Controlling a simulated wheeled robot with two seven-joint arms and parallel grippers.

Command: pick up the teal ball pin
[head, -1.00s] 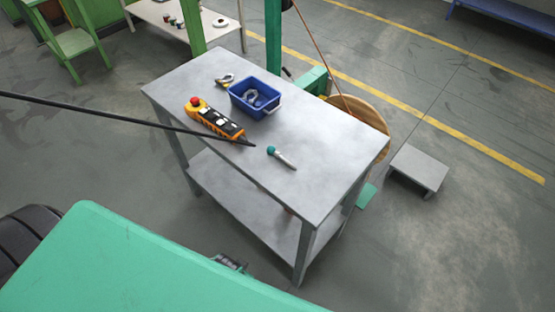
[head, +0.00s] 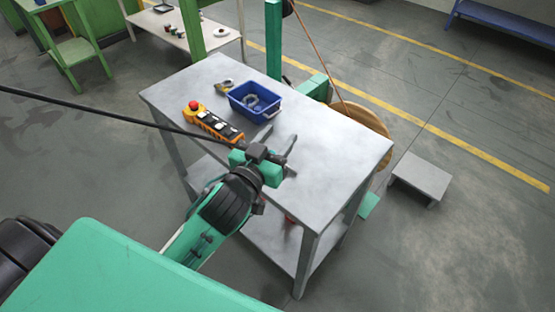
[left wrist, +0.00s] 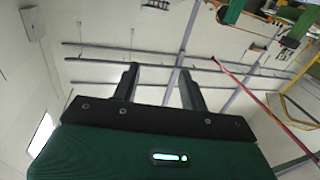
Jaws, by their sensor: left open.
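The teal ball pin is not clearly visible in the head view. My left gripper and wrist cover the part of the table top where it lay. My left gripper (head: 280,134) is over the front middle of the grey table (head: 335,160), its two dark fingers spread apart and pointing away from me. The left wrist view shows the open fingers (left wrist: 158,70) with nothing between them, against the ceiling and a far wall. I cannot tell the gap between fingers and table. My right gripper is in neither view.
An orange control pendant (head: 214,124) with a red button lies left of the gripper. A blue bin (head: 255,102) holding a grey part stands behind it. A dark cable or rod (head: 90,107) crosses from the left. The table's right end is clear.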

